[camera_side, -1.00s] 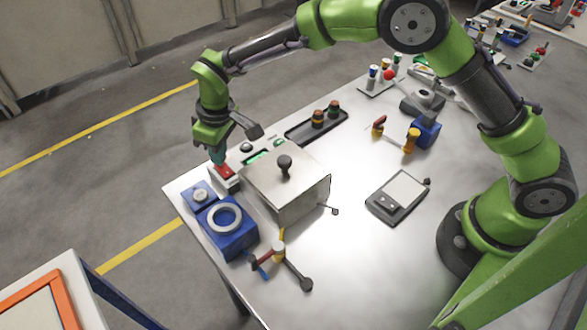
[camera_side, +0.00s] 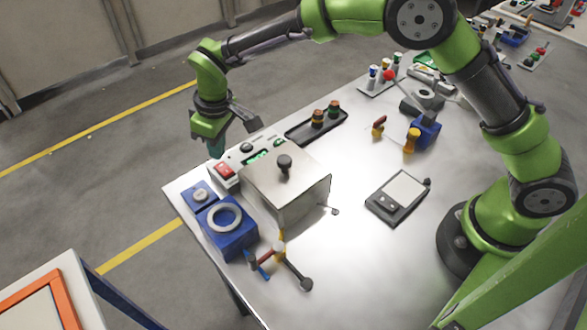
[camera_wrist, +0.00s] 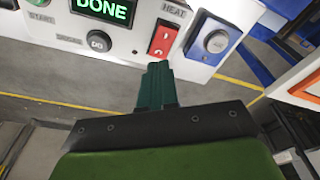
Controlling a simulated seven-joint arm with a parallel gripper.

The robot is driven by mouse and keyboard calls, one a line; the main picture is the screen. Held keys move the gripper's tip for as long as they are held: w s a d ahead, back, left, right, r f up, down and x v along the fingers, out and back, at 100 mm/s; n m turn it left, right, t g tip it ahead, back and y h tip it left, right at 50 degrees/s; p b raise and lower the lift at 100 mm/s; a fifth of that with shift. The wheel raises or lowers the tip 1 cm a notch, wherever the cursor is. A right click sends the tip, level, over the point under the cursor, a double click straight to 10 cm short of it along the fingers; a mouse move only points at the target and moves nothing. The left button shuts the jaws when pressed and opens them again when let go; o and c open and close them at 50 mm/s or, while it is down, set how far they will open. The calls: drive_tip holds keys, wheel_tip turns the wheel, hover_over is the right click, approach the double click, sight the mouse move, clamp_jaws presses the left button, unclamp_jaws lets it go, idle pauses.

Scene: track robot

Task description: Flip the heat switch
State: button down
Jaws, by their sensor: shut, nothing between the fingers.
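The heat switch is a red rocker (camera_side: 224,170) on the white control panel (camera_side: 237,162) near the table's far left edge. In the wrist view the red rocker (camera_wrist: 163,40) sits under the label HEAT, with a green display (camera_wrist: 103,10) reading DONE to its left. My gripper (camera_side: 216,149) is shut and empty. It hangs beside and above the panel, just off the switch. In the wrist view its dark green fingertips (camera_wrist: 156,70) are together just below the switch, apparently not touching it. The rocker is in plain sight in both views.
A metal box with a black knob (camera_side: 285,163) stands right beside the panel. A blue block with a white ring (camera_side: 226,218) and a smaller blue block with a button (camera_side: 199,195) are in front. A black tray (camera_side: 316,127) lies behind. Floor beyond the table edge is clear.

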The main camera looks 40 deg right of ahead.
sight(228, 168)
wheel_tip(228, 168, up, 4)
drive_tip(key=shift+r, duration=0.2)
idle(0.3)
drive_tip(key=shift+s+d+f+m, duration=0.2)
drive_tip(key=shift+s+f, duration=0.15)
drive_tip(key=shift+s, duration=0.1)
drive_tip(key=shift+s+d+f+m, duration=0.15)
drive_tip(key=shift+s+f+m, duration=0.05)
drive_tip(key=shift+s+f, duration=0.2)
drive_tip(key=s+d+r+m+t, duration=0.2)
drive_tip(key=s+d+r+m, duration=0.1)
drive_tip(key=s+d+r, duration=0.2)
drive_tip(key=s+d+r+m+t, duration=0.1)
drive_tip(key=s+d+r+m, duration=0.2)
drive_tip(key=s+d, duration=0.7)
drive_tip(key=s+d+r+m+t+y, duration=0.1)
drive_tip(key=s+d+r+m+t, duration=0.1)
drive_tip(key=s+d+r, duration=0.5)
drive_tip(key=shift+s+d+m+t, duration=0.3)
drive_tip(key=shift+s+d+m, duration=0.15)
drive_tip(key=shift+d+m, duration=0.15)
